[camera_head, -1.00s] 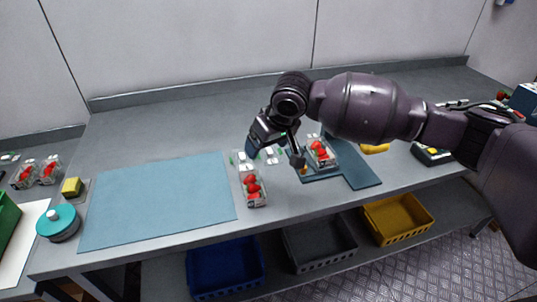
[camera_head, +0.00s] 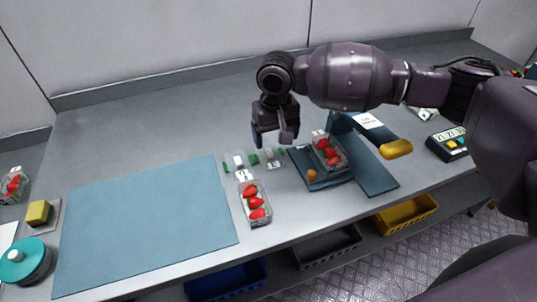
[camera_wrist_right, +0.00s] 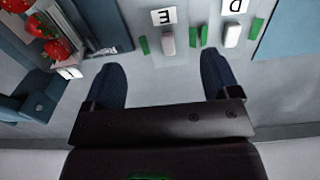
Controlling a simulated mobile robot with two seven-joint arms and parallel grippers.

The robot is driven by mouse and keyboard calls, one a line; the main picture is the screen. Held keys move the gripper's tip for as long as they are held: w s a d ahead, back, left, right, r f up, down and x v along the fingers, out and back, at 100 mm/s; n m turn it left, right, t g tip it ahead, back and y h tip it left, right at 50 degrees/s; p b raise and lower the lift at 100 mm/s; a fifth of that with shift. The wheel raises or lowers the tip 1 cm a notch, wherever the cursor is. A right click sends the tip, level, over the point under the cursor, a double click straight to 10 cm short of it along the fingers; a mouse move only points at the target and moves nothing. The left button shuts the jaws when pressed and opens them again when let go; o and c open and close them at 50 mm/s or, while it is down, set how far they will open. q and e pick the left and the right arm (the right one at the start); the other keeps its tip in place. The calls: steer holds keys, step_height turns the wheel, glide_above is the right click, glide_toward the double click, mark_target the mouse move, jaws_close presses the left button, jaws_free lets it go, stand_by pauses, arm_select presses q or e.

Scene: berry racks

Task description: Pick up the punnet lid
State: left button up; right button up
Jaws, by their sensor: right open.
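Two small clear lids lie side by side on the grey table; one (camera_head: 238,162) is on the left and the other (camera_head: 271,158) on the right. Each has a pale grip and green strips; their clear edges are hard to make out. The wrist view shows their pale grips, one by a card marked E (camera_wrist_right: 168,38), the other by a card marked D (camera_wrist_right: 232,36). My right gripper (camera_head: 274,138) is open and empty, pointing down just behind the right lid. In the wrist view its fingers (camera_wrist_right: 163,75) stand apart, with the E grip ahead between them. My left gripper is not in view.
A strawberry punnet (camera_head: 254,216) stands in front of the lids, beside a blue mat (camera_head: 140,225). Another punnet (camera_head: 328,152) stands on a dark blue base (camera_head: 372,177) to the right, near a yellow object (camera_head: 397,149). Bins hang below the front edge.

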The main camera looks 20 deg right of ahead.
mark_target(272, 156)
steer(key=shift+f, duration=0.8)
steer(key=shift+a+f, duration=0.15)
steer(key=shift+f, duration=0.55)
steer(key=f, duration=0.1)
steer(key=f+b, duration=0.1)
steer(key=f, duration=0.1)
steer(key=shift+w+a+f, duration=0.2)
steer(key=shift+a, duration=0.1)
steer(key=shift+f, duration=0.5)
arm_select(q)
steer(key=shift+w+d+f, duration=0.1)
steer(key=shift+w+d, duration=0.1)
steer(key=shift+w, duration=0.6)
arm_select(e)
steer(key=shift+r, duration=0.1)
steer(key=c, duration=0.8)
